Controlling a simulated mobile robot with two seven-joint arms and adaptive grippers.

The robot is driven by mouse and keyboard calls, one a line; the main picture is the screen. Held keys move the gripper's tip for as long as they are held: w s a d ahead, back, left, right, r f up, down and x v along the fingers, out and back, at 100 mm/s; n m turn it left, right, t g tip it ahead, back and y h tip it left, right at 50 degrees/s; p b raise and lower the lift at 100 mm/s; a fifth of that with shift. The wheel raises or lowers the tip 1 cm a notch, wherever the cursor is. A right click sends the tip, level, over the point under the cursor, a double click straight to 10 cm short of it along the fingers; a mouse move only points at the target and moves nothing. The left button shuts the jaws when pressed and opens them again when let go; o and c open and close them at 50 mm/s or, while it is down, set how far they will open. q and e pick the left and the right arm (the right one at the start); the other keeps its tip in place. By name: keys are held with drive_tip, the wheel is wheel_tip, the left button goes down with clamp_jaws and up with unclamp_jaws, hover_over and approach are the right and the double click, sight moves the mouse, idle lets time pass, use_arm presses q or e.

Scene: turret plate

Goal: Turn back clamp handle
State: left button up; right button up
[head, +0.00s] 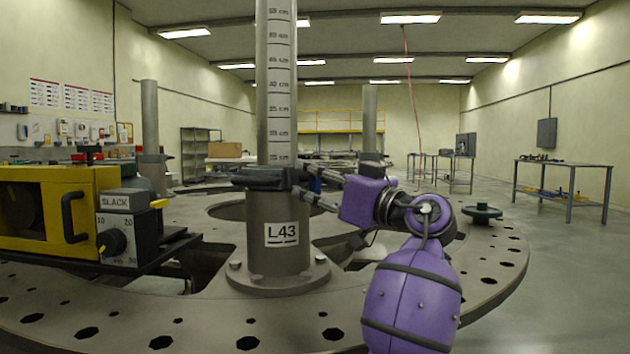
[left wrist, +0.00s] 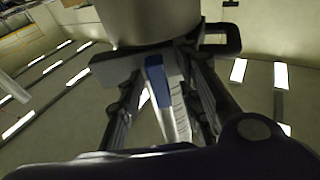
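A dark clamp (head: 268,180) sits around the post labelled L43, where the thicker base meets the narrower graduated column. It also shows in the left wrist view (left wrist: 112,68), with a dark loop, likely its handle (left wrist: 236,38), on the right of the post. My left gripper (head: 302,180) is at the clamp's right side, its two fingers spread one above the other. In the left wrist view its fingers stand apart with the column showing between them. Their tips are close to the clamp; I cannot tell whether they touch it. My right gripper is not in view.
The post (head: 277,225) stands bolted on a wide round plate (head: 200,315) with several holes. A yellow unit (head: 85,210) with a dial box marked SLACK (head: 117,225) stands at left. A green round knob (head: 482,212) sits at the right. Other posts stand behind.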

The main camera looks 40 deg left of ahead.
use_arm(q)
drive_tip(key=d+f, duration=0.2)
drive_tip(key=d, duration=0.9)
drive_tip(key=shift+s+d+f, duration=0.15)
drive_tip(key=shift+s+d, duration=0.1)
drive_tip(key=shift+d, duration=0.1)
